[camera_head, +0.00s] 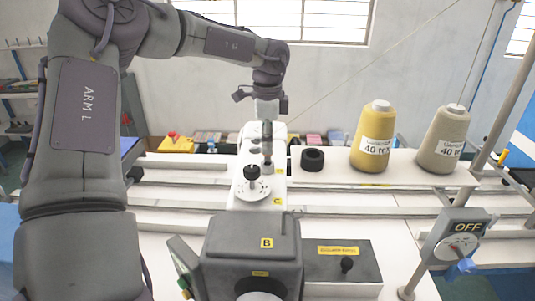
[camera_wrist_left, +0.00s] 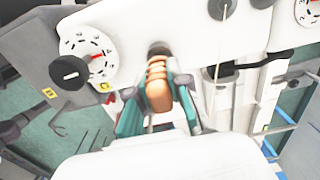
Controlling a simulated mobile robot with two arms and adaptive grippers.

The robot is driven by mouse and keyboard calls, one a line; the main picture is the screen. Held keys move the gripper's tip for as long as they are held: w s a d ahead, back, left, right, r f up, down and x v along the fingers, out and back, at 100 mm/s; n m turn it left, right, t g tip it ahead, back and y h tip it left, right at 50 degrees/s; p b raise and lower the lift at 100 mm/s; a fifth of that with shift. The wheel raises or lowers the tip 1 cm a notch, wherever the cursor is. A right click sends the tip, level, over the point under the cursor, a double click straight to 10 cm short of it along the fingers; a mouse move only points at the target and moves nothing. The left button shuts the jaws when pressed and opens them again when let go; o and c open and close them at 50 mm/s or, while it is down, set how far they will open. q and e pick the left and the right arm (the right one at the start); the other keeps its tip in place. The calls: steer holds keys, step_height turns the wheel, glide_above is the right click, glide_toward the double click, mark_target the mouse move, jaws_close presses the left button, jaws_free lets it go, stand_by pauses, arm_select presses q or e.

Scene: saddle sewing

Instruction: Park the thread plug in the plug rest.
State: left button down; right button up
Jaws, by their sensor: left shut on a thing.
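My left gripper (camera_wrist_left: 158,97) is shut on a copper-brown ribbed plug, which I take to be the thread plug (camera_wrist_left: 158,90). The plug sits between two teal fingers in the left wrist view, and its far end lies close against the white machine body. Whether it touches is unclear. My right gripper is not in view.
A yellow thread cone (camera_head: 371,138) and a beige one (camera_head: 443,140) stand at right, with a black ring (camera_head: 312,159) left of them. A dial with a black knob (camera_wrist_left: 72,72) is left of the plug. A thread runs diagonally above the machine.

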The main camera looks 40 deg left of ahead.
arm_select(q)
steer(key=shift+r, duration=0.3)
steer(key=shift+r+p, duration=0.85)
steer(key=shift+r, duration=1.05)
